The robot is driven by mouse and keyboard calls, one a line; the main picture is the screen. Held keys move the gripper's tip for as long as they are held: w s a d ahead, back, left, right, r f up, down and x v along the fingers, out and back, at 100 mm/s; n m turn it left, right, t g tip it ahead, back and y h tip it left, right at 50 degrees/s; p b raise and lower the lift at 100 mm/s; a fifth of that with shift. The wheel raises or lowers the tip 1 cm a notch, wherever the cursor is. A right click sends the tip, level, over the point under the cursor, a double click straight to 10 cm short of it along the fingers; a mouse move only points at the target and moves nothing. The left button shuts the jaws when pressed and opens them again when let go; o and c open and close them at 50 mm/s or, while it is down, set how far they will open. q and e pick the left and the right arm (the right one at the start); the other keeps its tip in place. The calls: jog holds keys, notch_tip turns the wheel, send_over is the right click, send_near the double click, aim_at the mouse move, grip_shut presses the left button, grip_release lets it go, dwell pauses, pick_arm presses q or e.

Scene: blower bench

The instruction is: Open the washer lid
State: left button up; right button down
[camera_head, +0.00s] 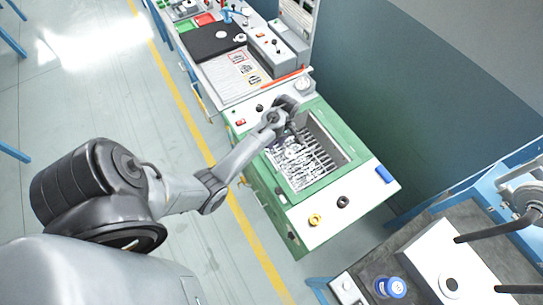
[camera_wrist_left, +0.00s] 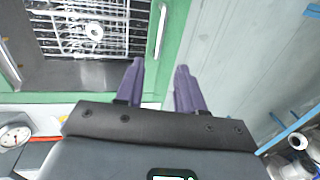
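The washer is a white-topped green cabinet (camera_head: 376,178) in the middle of the head view. A green frame surrounds its rectangular opening, where a wire rack (camera_head: 311,164) shows with a pale round part on it. The rack (camera_wrist_left: 75,30) also shows in the left wrist view. A slim metal handle (camera_wrist_left: 160,30) lies along the green frame there; I cannot tell whether a clear lid covers the rack. My left gripper (camera_wrist_left: 160,67) has its two purple fingers apart and empty, pointing toward the frame near the handle. My right gripper is not in view.
A pressure gauge (camera_head: 303,84) stands by the washer's far edge. A yellow ring (camera_head: 315,220), a black ring (camera_head: 343,202) and a blue block (camera_head: 384,174) sit on its top. A workbench (camera_head: 228,72) adjoins behind. Another bench with a blue-capped jar (camera_head: 391,287) stands lower right.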

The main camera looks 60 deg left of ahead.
aim_at(270, 160)
pick_arm(q)
jog(key=f, duration=0.3)
jog(key=s+f, duration=0.1)
jog(key=f, duration=0.3)
jog(key=s+f, duration=0.1)
jog(key=f, duration=0.2)
jog(key=shift+s+f, duration=0.1)
jog(key=shift+f, duration=0.15)
grip_shut()
